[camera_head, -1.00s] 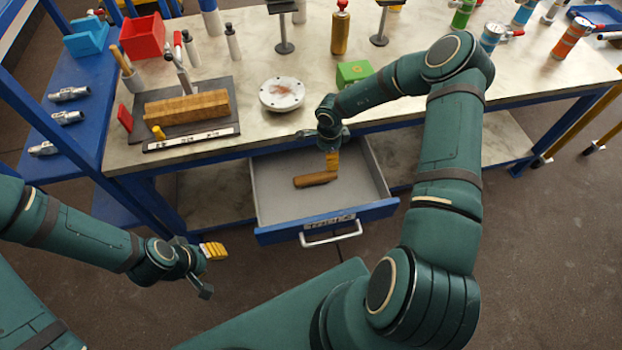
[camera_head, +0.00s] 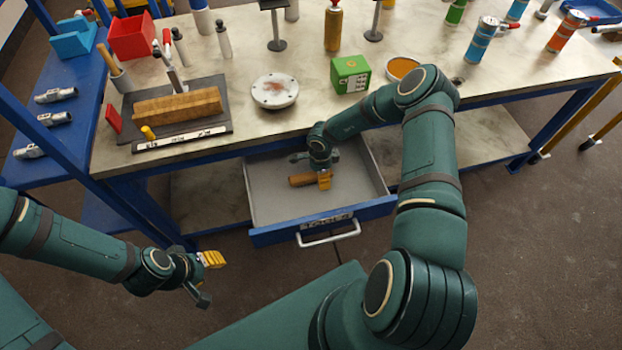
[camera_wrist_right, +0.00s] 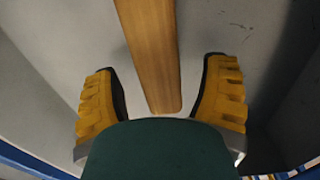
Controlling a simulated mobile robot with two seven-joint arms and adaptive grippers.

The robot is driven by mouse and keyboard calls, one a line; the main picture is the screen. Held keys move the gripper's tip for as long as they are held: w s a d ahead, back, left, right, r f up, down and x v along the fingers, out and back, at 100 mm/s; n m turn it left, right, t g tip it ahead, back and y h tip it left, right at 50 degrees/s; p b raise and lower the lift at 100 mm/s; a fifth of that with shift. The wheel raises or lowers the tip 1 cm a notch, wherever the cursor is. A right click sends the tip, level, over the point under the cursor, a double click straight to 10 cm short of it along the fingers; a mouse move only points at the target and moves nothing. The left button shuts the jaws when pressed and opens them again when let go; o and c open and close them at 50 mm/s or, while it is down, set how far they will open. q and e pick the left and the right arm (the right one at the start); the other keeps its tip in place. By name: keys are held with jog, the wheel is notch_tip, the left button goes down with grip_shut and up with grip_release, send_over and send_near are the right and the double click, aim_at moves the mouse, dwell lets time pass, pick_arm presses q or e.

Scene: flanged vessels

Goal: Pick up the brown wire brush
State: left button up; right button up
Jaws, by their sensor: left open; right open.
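The brown wire brush (camera_head: 303,180) lies in the open drawer, partly hidden by my right gripper (camera_head: 324,178) in the head view. In the right wrist view its wooden handle (camera_wrist_right: 152,50) reaches down from the top edge, its end between the two yellow fingertips. The right gripper (camera_wrist_right: 162,98) is open, with a gap on each side of the handle; neither finger appears to touch it. The brush's bristles cannot be made out. My left gripper (camera_head: 208,279) is open and empty, out in front of the bench at lower left.
The grey drawer (camera_head: 262,205) is pulled out below the bench, its walls around the right gripper. Above it on the bench top stand a round flange (camera_head: 275,91) and a green box (camera_head: 350,74). A wooden block (camera_head: 178,106) sits on a dark plate at left.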

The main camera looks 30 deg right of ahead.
jog(key=shift+f, duration=0.15)
dwell(0.7)
grip_shut()
